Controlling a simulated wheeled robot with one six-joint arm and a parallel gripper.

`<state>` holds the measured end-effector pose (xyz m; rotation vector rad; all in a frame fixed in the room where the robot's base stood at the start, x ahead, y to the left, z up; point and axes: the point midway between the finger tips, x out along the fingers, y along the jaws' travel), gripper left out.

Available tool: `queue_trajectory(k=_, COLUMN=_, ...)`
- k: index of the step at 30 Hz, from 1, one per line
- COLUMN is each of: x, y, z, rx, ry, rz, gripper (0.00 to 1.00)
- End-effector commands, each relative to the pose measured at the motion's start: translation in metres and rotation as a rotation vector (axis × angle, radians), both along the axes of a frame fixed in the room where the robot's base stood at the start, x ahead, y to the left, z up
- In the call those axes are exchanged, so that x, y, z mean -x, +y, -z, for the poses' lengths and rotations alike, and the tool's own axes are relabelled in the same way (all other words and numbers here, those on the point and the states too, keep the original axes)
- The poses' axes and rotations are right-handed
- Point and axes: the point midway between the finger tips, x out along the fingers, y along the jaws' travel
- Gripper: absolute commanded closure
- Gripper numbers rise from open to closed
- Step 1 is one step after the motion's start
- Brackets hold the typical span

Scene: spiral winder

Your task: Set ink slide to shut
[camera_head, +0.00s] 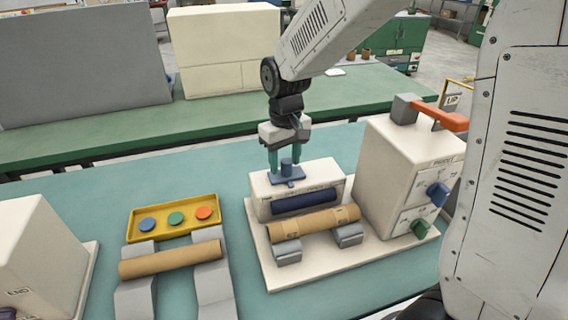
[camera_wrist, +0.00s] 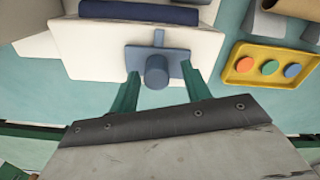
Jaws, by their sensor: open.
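A blue slide with a round upright knob (camera_head: 287,168) sits on top of a low white box (camera_head: 258,196) with small dark lettering too blurred to read. I take it for the ink slide; I cannot tell its setting. My gripper (camera_head: 287,158) is over the box from above, its green fingers spread either side of the knob. In the wrist view, the knob (camera_wrist: 156,72) stands between the fingertips (camera_wrist: 162,78), with a gap on each side. My gripper is open and holds nothing.
A brown tube (camera_head: 313,222) lies on grey supports before the box. A white cabinet (camera_head: 385,180) with blue and green knobs and an orange-handled lever (camera_head: 440,115) stands right. A yellow tray (camera_head: 146,225) with coloured discs and another brown tube (camera_head: 170,259) are left.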

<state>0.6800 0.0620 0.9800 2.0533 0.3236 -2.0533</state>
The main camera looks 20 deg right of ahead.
Motion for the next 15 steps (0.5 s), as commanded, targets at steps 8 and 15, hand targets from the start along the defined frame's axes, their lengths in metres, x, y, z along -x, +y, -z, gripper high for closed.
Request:
queue_trajectory(k=8, x=0.0, y=0.002, z=-0.048, rx=-0.001, ry=-0.004, rz=-0.002, gripper=0.52)
queue_trajectory(k=15, x=0.0, y=0.002, z=-0.063, rx=-0.001, ry=-0.002, rz=-0.003, gripper=0.52)
